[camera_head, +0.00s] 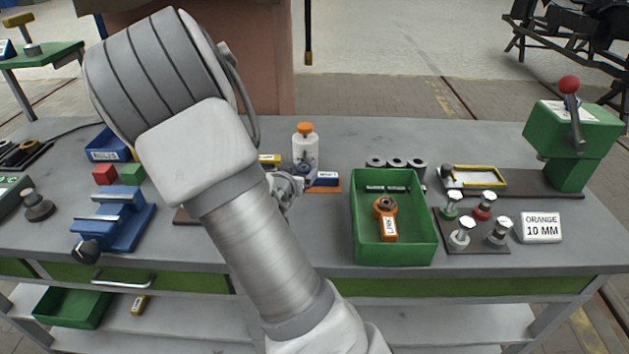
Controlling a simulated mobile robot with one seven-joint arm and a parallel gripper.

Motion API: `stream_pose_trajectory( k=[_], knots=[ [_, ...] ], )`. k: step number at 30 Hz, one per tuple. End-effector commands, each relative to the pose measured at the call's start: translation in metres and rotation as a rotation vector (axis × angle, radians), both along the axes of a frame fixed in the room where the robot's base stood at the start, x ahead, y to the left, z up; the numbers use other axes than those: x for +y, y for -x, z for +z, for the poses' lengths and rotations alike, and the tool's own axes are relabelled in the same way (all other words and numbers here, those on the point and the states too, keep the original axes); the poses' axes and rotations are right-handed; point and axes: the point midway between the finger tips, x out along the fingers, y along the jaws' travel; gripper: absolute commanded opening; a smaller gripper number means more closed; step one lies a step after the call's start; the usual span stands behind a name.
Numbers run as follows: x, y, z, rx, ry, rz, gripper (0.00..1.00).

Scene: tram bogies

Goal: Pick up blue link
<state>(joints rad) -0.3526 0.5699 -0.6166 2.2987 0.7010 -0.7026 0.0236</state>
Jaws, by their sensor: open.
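A small blue piece with a white label (326,179), which looks like the blue link, lies on an orange patch on the workbench, left of the green bin. My gripper (299,184) is just left of it, open, with its fingers small and partly hidden by my arm. I cannot tell whether they touch the blue piece. A dark bluish round part (303,169) shows just behind the gripper; I cannot tell whether it belongs to the blue piece. An orange link (386,220) with a white label lies inside the green bin (395,252).
A white bottle with an orange cap (305,148) stands close behind the gripper. Several dark rollers (396,163) stand behind the bin. Right are metal-topped pegs (484,205), an "ORANGE 10 MM" sign (541,228) and a green lever press (568,140). A blue vise (115,221) is left.

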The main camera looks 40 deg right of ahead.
Motion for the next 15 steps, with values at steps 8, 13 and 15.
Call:
stream_pose_trajectory(
  k=[8, 13, 15],
  knots=[
    [-0.026, -0.019, -0.019, 0.001, 0.000, -0.001, 0.84],
    [-0.027, -0.021, -0.019, 0.000, 0.000, 0.001, 0.84],
    [-0.027, -0.021, -0.018, 0.000, 0.000, 0.001, 0.84]
  ],
)
